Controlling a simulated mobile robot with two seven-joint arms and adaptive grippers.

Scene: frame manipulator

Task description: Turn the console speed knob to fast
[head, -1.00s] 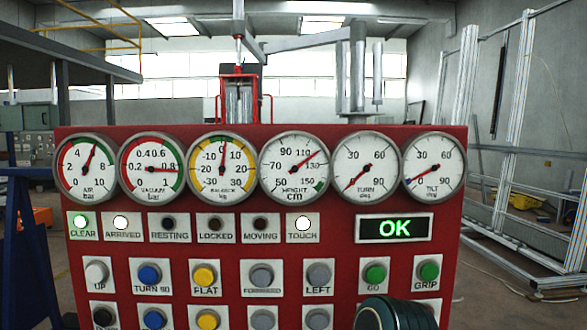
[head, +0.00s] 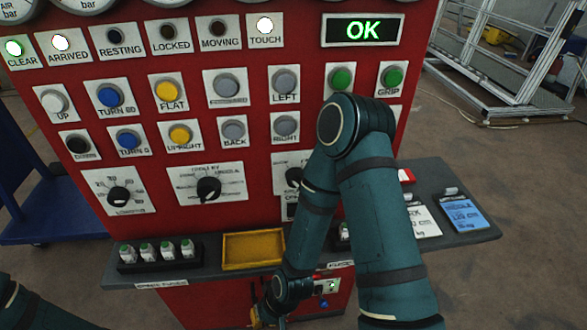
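The red console (head: 240,140) fills the middle of the head view. It has three black rotary knobs in a row. The left knob (head: 119,196) and the middle knob (head: 208,189) are in full view, with labels too small to read surely. The right knob (head: 293,177) is partly covered by my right arm, and its label and pointer are not clear. I cannot tell which knob is the speed knob. My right gripper (head: 262,313) hangs low in front of the console, below the shelf, and its fingers are unclear. My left gripper is not in view.
A grey shelf (head: 440,170) juts out below the knobs. It bears a yellow tray (head: 253,249), a rack of small fuses (head: 157,253) and a blue card (head: 462,212). Rows of push buttons and an OK display (head: 362,30) sit above.

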